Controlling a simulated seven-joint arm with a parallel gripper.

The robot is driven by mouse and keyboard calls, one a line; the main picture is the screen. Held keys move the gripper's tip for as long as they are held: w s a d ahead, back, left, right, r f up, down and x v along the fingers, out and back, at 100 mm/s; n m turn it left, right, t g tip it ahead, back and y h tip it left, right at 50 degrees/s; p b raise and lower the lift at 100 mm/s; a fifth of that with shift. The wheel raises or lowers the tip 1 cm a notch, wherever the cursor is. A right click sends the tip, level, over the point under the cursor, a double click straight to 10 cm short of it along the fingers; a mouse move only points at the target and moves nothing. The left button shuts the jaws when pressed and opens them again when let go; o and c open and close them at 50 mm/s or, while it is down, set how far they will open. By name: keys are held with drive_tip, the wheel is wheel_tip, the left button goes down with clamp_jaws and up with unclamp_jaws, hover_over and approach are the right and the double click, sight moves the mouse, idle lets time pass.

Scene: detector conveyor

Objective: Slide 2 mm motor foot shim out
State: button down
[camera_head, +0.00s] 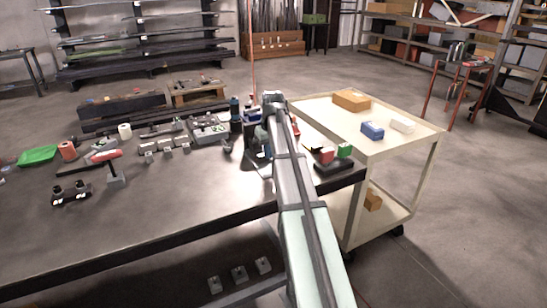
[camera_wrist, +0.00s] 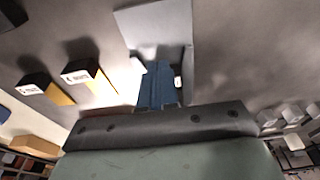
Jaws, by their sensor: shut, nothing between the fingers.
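My gripper (camera_wrist: 157,70) shows in the wrist view as a narrow blue shape in front of the dark palm bar, its fingers together and empty. It points at a pale grey plate (camera_wrist: 180,22) on the dark bench top. I cannot tell whether it touches the plate. I cannot make out the 2 mm shim or the motor foot with certainty. In the head view my arm reaches over the bench (camera_head: 190,205) to its right part. The arm hides the fingertips there.
Two dark-and-yellow blocks with white labels (camera_wrist: 85,75) stand left of my gripper in the wrist view. The bench's front left is clear.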

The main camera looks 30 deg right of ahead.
sight(262, 154)
drive_tip(key=w, duration=0.5)
drive_tip(key=shift+w+f, duration=0.15)
drive_tip(key=shift+w, duration=0.05)
drive_tip(key=shift+s+f, duration=0.2)
drive_tip(key=shift+f, duration=0.45)
drive_tip(key=shift+s+a+f, duration=0.1)
